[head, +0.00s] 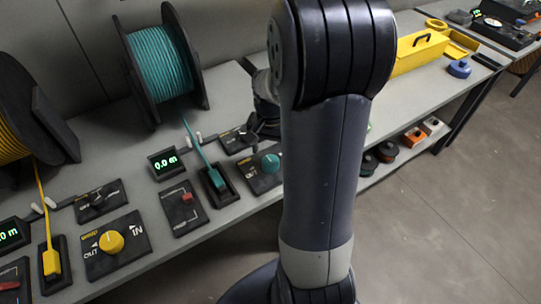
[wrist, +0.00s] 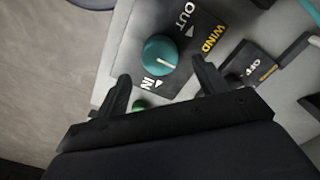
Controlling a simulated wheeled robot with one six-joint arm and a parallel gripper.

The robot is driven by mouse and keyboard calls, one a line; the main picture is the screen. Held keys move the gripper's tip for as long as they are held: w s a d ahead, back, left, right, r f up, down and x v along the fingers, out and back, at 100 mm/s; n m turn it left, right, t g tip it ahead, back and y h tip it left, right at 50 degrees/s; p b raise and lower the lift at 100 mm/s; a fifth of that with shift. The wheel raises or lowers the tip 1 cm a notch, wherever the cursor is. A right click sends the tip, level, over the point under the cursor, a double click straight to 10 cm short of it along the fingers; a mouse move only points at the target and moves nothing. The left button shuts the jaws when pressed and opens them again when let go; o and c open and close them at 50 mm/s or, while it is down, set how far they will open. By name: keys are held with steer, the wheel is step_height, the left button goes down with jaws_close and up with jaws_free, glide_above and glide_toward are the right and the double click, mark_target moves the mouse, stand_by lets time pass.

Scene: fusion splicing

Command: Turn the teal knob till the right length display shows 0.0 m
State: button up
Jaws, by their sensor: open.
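The teal knob (head: 270,162) sits on a dark WIND panel (head: 255,183) marked IN and OUT. In the wrist view the knob (wrist: 160,55) lies just beyond my gripper (wrist: 162,74), whose two fingers are spread apart with nothing between them. The knob's pale mark points between IN and OUT. In the head view my gripper (head: 264,122) is dark, partly hidden by my arm, above and behind the knob. The right length display (head: 165,163) reads 0.0 m in green. A teal cable spool (head: 160,62) stands behind, its cable running to a teal connector in a dark holder (head: 217,187).
A yellow knob (head: 111,241) sits on another WIND panel at left, beside a partly cut-off display (head: 10,234). A red switch panel (head: 184,205) lies between the stations. A yellow toolbox (head: 418,57) and blue object (head: 459,69) stand at right. The bench front edge is near.

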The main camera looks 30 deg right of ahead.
mark_target(270, 161)
step_height(270, 161, up, 6)
stand_by(0.5)
step_height(270, 161, down, 11)
steer(key=shift+r, duration=0.1)
stand_by(0.4)
